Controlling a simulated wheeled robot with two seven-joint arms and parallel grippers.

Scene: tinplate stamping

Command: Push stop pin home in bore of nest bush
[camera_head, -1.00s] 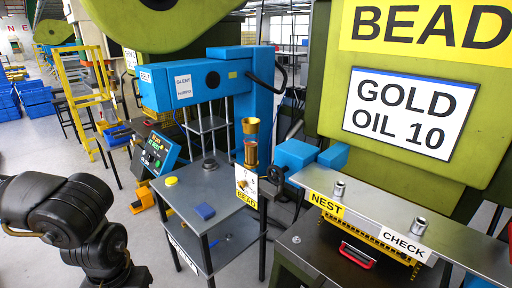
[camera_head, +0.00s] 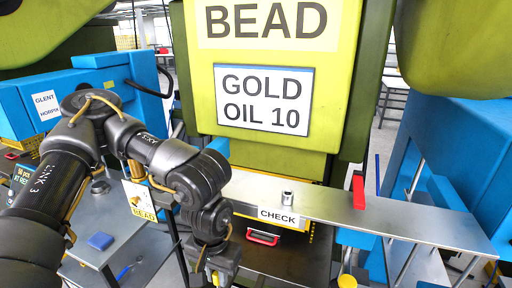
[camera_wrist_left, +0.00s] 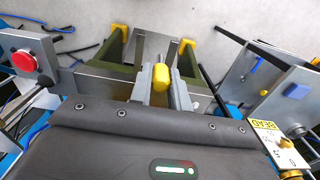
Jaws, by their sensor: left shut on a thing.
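My left gripper (camera_head: 217,270) reaches in from the left and points down in front of the steel shelf. In the left wrist view its two grey fingers (camera_wrist_left: 162,88) are shut on a yellow piece, which I take for the stop pin (camera_wrist_left: 161,73). The bush marked CHECK (camera_head: 287,198) stands upright on the shelf. The nest bush and its NEST label are hidden behind my left arm in the head view, and I cannot make out the bore. My right gripper is not in view.
A red handle (camera_head: 263,237) sits below. A BEAD card (camera_head: 141,200) and a side table with a blue block (camera_head: 100,240) stand left. A red button (camera_wrist_left: 22,60) shows in the wrist view.

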